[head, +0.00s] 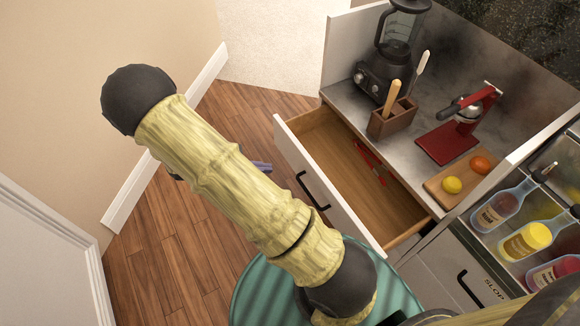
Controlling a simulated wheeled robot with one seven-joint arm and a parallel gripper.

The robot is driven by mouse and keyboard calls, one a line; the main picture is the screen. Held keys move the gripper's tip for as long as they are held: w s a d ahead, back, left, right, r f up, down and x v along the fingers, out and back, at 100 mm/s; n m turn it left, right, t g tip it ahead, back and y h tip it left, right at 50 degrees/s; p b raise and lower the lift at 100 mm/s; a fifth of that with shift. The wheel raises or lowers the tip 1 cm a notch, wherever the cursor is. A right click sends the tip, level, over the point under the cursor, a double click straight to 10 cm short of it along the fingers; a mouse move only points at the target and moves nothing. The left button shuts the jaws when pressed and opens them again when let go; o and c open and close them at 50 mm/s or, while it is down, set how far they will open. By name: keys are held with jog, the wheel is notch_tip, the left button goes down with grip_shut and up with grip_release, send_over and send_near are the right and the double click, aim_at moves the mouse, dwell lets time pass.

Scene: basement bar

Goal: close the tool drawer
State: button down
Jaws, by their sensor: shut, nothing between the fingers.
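The tool drawer (325,190) stands pulled well out of the counter in the head view. Its white front panel (322,197) carries a black bar handle (312,190). A red-handled tool (371,163) lies on its wooden bottom. My gripper (262,167) is mostly hidden behind my arm. Only a small grey-purple tip shows, on the outer side of the drawer front, left of the handle and apart from it in the picture. It is shut and holds nothing that I can see.
The counter holds a blender (388,60), a utensil block (392,118), a red press (455,135) and a board (440,188) with fruit. Bottles (505,205) stand at the right. Wooden floor (180,250) is clear between the drawer and the left wall.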

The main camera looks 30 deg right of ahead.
aim_at(299, 151)
jog(key=w+a+f+n+t+h+b, duration=0.2)
jog(key=w+f+n+t+h+b, duration=0.2)
jog(key=f, duration=0.3)
jog(key=shift+w+a+f+n+h, duration=0.3)
jog(key=shift+n+h, duration=0.1)
jog(key=shift+h, duration=0.1)
jog(key=shift+d, duration=0.1)
jog(key=d+b, duration=0.1)
jog(key=d, duration=0.3)
jog(key=d+b, duration=0.1)
jog(key=d, duration=0.4)
jog(key=d+b, duration=0.1)
jog(key=d, duration=0.4)
jog(key=shift+w+b, duration=0.25)
jog(key=shift+b, duration=0.15)
